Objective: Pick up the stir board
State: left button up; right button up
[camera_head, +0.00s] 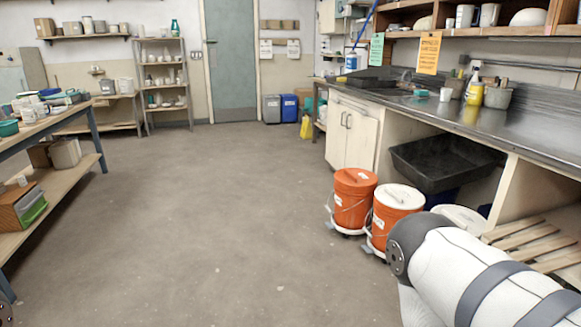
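I cannot pick out a stir board with certainty. Two orange buckets with lids stand on the floor by the counter: one with an orange lid (353,201) and one with a white lid (393,216). A further white lid (459,216) shows behind my arm. A thin blue stick (364,28) slants up near the far end of the counter; I cannot tell what it is. My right arm fills the lower right, but its gripper is out of frame. My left gripper is not in view either.
A steel counter (440,106) runs along the right, with a black tub (440,165) and wooden slats (530,240) below. A worktable (65,119) stands left. Shelving (164,80), a door (231,60) and bins (289,107) are at the back. The middle floor is clear.

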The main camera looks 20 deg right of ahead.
aim_at(551, 265)
jog(key=i+z, duration=0.2)
jog(key=i, duration=0.35)
jog(key=i+z, duration=0.2)
jog(key=i, duration=0.35)
jog(key=i+j+z, duration=0.2)
jog(key=i, duration=0.35)
jog(key=i+j+z, duration=0.2)
jog(key=i, duration=0.35)
jog(key=i+z, duration=0.2)
jog(key=z, duration=0.25)
jog(key=i+z, duration=0.2)
jog(key=z, duration=0.25)
jog(key=i+j+z, duration=0.1)
jog(key=z, duration=0.35)
jog(key=i+j+z, duration=0.2)
jog(key=z, duration=0.25)
jog(key=i+j+z, duration=0.15)
jog(key=z, duration=0.35)
jog(key=i+j+z, duration=0.3)
jog(key=i+z, duration=0.2)
jog(key=i+j+z, duration=0.45)
jog(key=i+j, duration=0.1)
